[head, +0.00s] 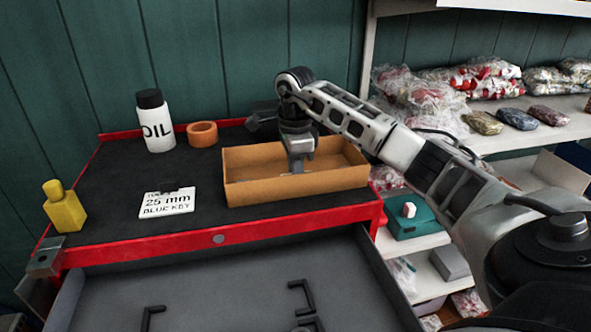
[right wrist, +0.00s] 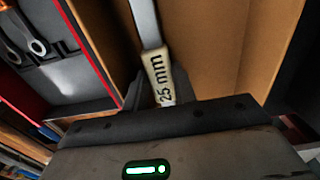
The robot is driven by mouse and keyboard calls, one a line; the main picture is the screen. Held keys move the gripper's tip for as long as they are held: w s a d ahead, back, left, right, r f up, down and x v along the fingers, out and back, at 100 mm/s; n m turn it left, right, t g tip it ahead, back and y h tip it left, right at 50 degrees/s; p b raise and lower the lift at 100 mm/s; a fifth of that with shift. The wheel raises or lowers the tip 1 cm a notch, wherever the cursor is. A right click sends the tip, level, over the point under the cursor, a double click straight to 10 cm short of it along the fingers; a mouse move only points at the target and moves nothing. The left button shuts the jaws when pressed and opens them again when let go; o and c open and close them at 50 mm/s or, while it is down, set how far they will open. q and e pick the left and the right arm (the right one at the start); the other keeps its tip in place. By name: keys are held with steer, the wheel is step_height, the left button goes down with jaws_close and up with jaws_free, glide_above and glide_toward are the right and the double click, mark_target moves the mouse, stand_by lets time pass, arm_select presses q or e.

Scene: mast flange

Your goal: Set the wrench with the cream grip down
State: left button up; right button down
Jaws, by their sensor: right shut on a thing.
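My right gripper (head: 298,162) reaches down into the open cardboard box (head: 300,190) on the cart top. In the right wrist view it is shut on the cream grip of a wrench (right wrist: 160,72), marked "25 mm", with a grey shank running up the picture. The wrench is inside or just above the box (right wrist: 222,45); whether it touches the box floor I cannot tell. In the head view the wrench is mostly hidden by the gripper and the box's front wall. My left gripper is not in view.
An open drawer (head: 235,280) lies below. Shelves with bagged goods stand at right.

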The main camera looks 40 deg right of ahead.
steer(key=c, duration=1.4)
jaws_free()
step_height(320, 180, up, 12)
steer(key=shift+r, duration=0.15)
